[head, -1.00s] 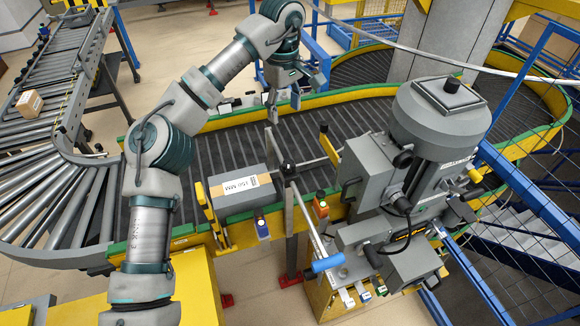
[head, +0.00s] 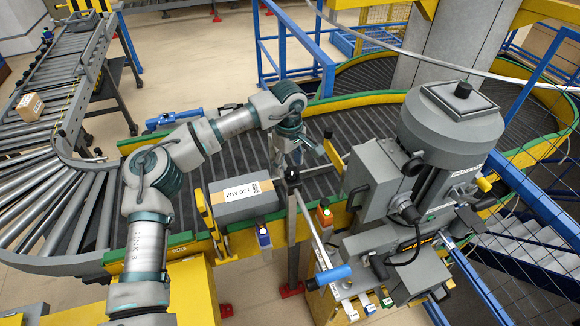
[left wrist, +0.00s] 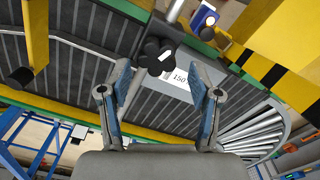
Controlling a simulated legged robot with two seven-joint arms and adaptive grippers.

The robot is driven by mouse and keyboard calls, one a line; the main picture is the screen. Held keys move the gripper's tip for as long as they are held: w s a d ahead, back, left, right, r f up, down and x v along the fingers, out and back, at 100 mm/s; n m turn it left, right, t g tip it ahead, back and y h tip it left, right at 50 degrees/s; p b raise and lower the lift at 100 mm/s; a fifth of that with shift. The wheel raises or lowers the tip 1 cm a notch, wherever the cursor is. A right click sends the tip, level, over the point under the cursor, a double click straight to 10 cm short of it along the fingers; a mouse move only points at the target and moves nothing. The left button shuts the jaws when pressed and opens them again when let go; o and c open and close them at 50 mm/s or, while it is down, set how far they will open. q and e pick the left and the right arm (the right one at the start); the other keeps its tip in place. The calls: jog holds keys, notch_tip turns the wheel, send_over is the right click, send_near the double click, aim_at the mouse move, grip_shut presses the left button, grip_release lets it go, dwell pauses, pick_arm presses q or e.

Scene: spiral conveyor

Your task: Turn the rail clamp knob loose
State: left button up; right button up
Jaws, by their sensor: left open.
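The rail clamp knob (head: 292,174) is black and lobed, on top of an upright post beside the conveyor in the head view. In the left wrist view the knob (left wrist: 156,57) lies just beyond the fingertips, roughly centred between them. My left gripper (head: 297,157) is just behind and above the knob in the head view, partly hidden by its own wrist. In the left wrist view my left gripper (left wrist: 160,82) has its blue-padded fingers spread, with nothing held. No contact with the knob shows. My right gripper is not in view.
A grey box marked 150 MM (head: 245,198) sits on the belt left of the post. A large grey machine (head: 440,150) stands close on the right. Yellow-green rails (head: 350,101) edge the conveyor.

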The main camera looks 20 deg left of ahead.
pick_arm(q)
jog(key=shift+a+f, duration=0.1)
jog(key=shift+f, duration=0.5)
jog(key=shift+d, duration=0.95)
jog(key=c, duration=0.6)
jog(key=shift+s, duration=0.15)
jog(key=c, duration=0.4)
jog(key=shift+a, duration=0.4)
jog(key=shift+c, duration=0.7)
